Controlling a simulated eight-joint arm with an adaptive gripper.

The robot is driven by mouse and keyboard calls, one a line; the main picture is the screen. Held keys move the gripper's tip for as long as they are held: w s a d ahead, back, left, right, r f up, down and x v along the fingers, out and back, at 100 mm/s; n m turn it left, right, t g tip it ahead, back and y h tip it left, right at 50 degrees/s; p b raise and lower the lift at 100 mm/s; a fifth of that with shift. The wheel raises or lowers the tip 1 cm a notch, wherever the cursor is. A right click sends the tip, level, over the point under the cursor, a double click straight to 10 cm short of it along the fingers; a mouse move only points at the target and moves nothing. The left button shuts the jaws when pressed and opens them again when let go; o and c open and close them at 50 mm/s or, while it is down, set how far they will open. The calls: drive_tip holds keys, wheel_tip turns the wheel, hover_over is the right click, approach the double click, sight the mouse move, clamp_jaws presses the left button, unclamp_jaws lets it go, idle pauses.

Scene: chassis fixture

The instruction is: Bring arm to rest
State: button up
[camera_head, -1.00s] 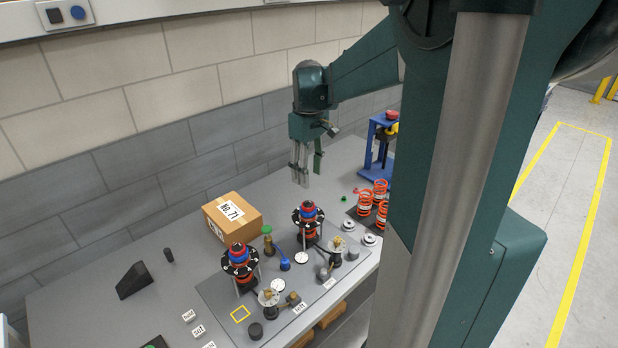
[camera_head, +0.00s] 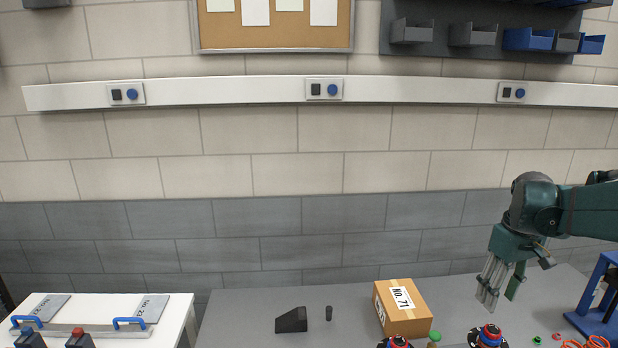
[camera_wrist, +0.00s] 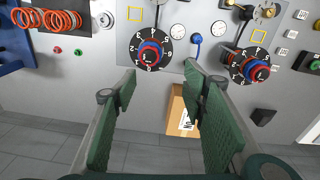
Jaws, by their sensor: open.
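My gripper (camera_head: 500,284) hangs over the right part of the grey workbench (camera_head: 250,312), pointing down, right of the cardboard box marked NO. 71 (camera_head: 412,325). In the wrist view its two green fingers (camera_wrist: 160,112) are spread wide with nothing between them. My gripper is apart from everything on the bench. The chassis fixture shows in the wrist view with two black numbered dials with red and blue centres (camera_wrist: 149,50) (camera_wrist: 247,66). In the head view only the tops of the two dial assemblies show at the bottom edge.
A blue stand (camera_head: 597,310) is at the far right, with orange coils (camera_head: 590,343) near it. A black wedge (camera_head: 291,320) and a small dark cylinder (camera_head: 328,313) stand left of the box. A white table (camera_head: 165,325) is at the left. The air above the bench is clear.

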drive_tip(key=s+a+f+t+b, duration=0.1)
drive_tip(key=s+a, duration=0.4)
drive_tip(key=a, duration=0.5)
drive_tip(key=s+a+f+m+t+b, duration=0.1)
drive_tip(key=s+a+f+t+b, duration=0.1)
drive_tip(key=a, duration=0.9)
drive_tip(key=s+a+f+t+b, duration=0.1)
drive_tip(key=s+a+f+t, duration=0.1)
drive_tip(key=s+a, duration=0.5)
drive_tip(key=a+t, duration=0.1)
drive_tip(key=a, duration=0.3)
drive_tip(key=shift+s+f+t, duration=0.25)
drive_tip(key=shift+s+t, duration=0.05)
drive_tip(key=shift+t, duration=0.1)
